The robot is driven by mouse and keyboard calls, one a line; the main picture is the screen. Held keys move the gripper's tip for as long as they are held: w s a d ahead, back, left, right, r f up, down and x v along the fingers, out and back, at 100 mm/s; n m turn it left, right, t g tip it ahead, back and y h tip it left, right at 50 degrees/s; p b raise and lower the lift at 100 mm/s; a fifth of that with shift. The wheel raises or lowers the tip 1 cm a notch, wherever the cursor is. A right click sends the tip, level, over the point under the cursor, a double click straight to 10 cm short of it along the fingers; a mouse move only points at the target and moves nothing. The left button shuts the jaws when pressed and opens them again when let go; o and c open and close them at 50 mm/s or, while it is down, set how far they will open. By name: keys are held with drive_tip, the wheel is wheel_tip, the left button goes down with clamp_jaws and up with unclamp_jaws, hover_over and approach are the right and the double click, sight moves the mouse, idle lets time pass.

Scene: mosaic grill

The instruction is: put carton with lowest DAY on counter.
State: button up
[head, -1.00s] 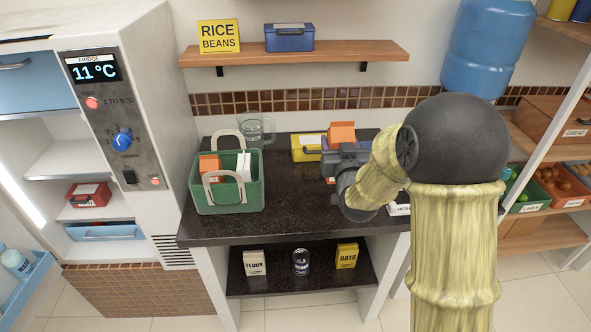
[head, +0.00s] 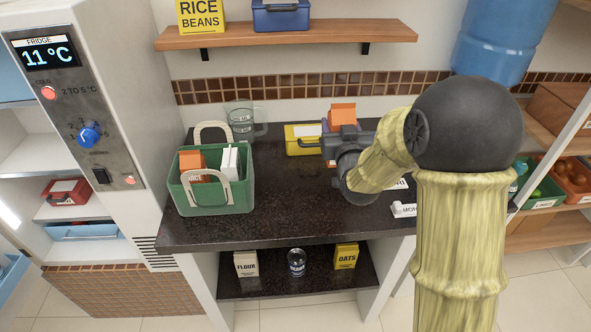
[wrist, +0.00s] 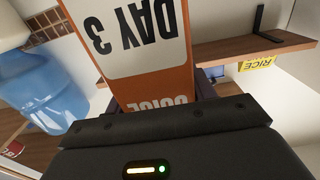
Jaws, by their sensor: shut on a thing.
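My gripper (head: 340,138) is shut on an orange juice carton (head: 343,113) above the back of the dark counter (head: 290,205). In the wrist view the held carton (wrist: 150,75) shows "DAY 3" upside down on a white band, with "JUICE" below it. In the head view my arm hides part of the gripper. A green basket (head: 212,200) with pale handles stands on the counter's left. Inside it are another orange carton (head: 191,162) and a white item (head: 230,160); no day is readable on either.
A yellow box (head: 304,140) lies at the counter's back, close to my gripper. A clear jug (head: 243,122) stands behind the basket. A white label (head: 404,210) is at the right. The counter's middle front is clear. A wooden shelf (head: 290,34) hangs above.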

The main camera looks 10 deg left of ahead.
wheel_tip(320, 180, down, 5)
drive_tip(key=b, duration=0.5)
drive_tip(key=shift+w+a+f, duration=0.15)
drive_tip(key=shift+f, duration=0.05)
drive_tip(key=shift+r, duration=0.1)
drive_tip(key=shift+f, duration=2.9)
drive_tip(key=shift+f, duration=0.1)
drive_tip(key=shift+f+p, duration=0.35)
drive_tip(key=shift+f, duration=1.65)
drive_tip(key=shift+f, duration=0.15)
drive_tip(key=o, duration=1.4)
